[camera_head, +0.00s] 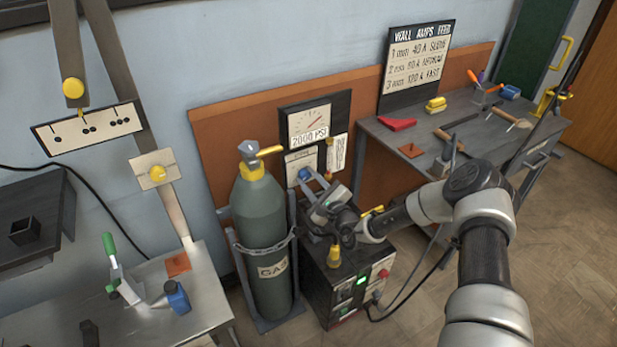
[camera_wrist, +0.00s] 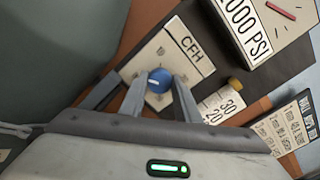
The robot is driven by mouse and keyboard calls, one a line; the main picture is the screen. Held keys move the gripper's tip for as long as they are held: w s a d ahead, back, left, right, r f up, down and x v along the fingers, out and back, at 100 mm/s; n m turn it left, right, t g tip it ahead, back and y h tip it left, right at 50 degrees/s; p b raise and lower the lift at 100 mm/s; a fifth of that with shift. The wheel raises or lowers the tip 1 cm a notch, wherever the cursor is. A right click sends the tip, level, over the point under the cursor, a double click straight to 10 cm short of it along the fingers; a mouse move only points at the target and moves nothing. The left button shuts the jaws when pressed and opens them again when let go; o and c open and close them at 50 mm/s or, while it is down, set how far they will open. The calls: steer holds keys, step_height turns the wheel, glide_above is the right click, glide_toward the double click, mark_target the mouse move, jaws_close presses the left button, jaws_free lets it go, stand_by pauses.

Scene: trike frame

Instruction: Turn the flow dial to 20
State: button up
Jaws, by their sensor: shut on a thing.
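The flow dial is a round blue knob (camera_wrist: 159,81) on a pale plate marked CFH (camera_wrist: 190,45). In the head view the blue knob (camera_head: 305,174) sits low on the wall panel, right of the gas cylinder. My gripper (camera_wrist: 160,88) has its two fingers on either side of the knob and is shut on it. In the head view my gripper (camera_head: 318,184) reaches up to the knob from the lower right. A card with 30 and 20 (camera_wrist: 222,105) is partly visible beside the plate. The dial's pointer and its present setting are too small to read.
A green-grey gas cylinder (camera_head: 262,235) with a chain stands close left of my gripper. A dark machine (camera_head: 345,275) with a lit green light stands below it. A gauge panel (camera_head: 310,122) reading 2000 PSI is above. A tool bench (camera_head: 470,135) stands right.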

steer(key=m+p, duration=0.1)
steer(key=m, duration=0.2)
steer(key=shift+m, duration=0.4)
steer(key=m+p, duration=0.1)
steer(key=m, duration=0.3)
steer(key=shift+m, duration=0.3)
steer(key=m+p, duration=0.1)
steer(key=m, duration=0.2)
steer(key=shift+m, duration=0.3)
steer(key=m, duration=0.4)
steer(key=shift+d+m, duration=0.1)
steer(key=shift+m, duration=0.2)
steer(key=m, duration=0.3)
steer(key=shift+m, duration=0.3)
steer(key=m, duration=0.4)
steer(key=shift+f+m, duration=0.1)
steer(key=shift+m, duration=0.2)
steer(key=m, duration=0.3)
steer(key=shift+m+b, duration=0.3)
steer(key=shift+b, duration=0.05)
steer(key=shift+m+b, duration=0.35)
steer(key=shift+m, duration=1.85)
